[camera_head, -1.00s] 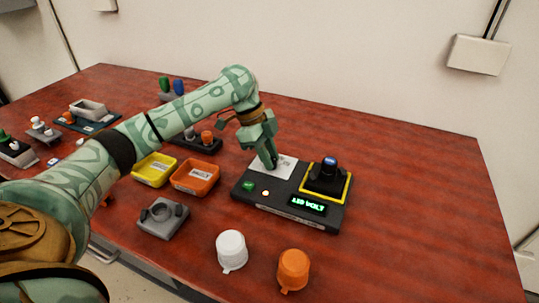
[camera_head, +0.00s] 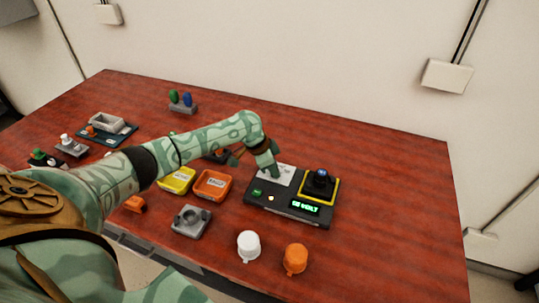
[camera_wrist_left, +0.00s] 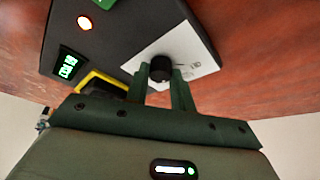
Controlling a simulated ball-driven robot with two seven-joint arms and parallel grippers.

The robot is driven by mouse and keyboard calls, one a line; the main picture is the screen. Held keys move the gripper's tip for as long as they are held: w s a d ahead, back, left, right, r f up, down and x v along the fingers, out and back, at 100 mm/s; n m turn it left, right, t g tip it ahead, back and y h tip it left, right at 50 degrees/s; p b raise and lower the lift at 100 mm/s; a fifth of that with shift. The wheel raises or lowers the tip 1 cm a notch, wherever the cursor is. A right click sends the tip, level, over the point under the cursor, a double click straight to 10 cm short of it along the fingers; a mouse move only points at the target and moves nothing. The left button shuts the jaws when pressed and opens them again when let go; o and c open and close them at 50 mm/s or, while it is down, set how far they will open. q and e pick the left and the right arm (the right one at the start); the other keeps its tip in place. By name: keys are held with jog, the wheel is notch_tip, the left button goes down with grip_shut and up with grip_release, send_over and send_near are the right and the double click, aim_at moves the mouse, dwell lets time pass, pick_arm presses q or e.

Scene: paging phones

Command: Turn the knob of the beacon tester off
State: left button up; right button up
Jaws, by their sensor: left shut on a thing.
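The beacon tester (camera_head: 283,211) is a dark box on the red table, with a white plate, a lit green display, a glowing amber lamp and a yellow-edged socket holding a dark beacon (camera_head: 320,182). Its black round knob (camera_wrist_left: 160,68) sits on the white plate in the left wrist view. My left gripper (camera_head: 275,174) comes down over that plate. In the left wrist view its two fingers (camera_wrist_left: 163,78) are shut on the knob. The knob is hidden behind the gripper in the head view. My right gripper is not in view.
A white cap (camera_head: 248,246) and an orange cap (camera_head: 295,259) stand in front of the tester. A yellow tray (camera_head: 163,187), an orange tray (camera_head: 200,197) and a grey fixture (camera_head: 191,222) lie left of it. The table's right side is clear.

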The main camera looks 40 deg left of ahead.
pick_arm(q)
jog(key=n+p, duration=0.2)
jog(key=p, duration=0.1)
jog(key=n+y+p, duration=0.1)
jog(key=n+p, duration=0.2)
jog(key=n+t+y+p, duration=0.1)
jog(key=n+p, duration=0.1)
jog(key=p, duration=0.2)
jog(key=shift+d+r, duration=0.25)
jog(key=shift+d, duration=0.05)
jog(key=shift+f+n+y+p, duration=0.2)
jog(key=shift+n+y+p, duration=0.9)
jog(key=shift+n, duration=0.7)
jog(key=o, duration=1)
jog(key=shift+p, duration=0.3)
jog(key=p+v, duration=1.1)
jog(key=v, duration=0.5)
jog(key=shift+a, duration=0.15)
jog(key=shift+s, duration=0.1)
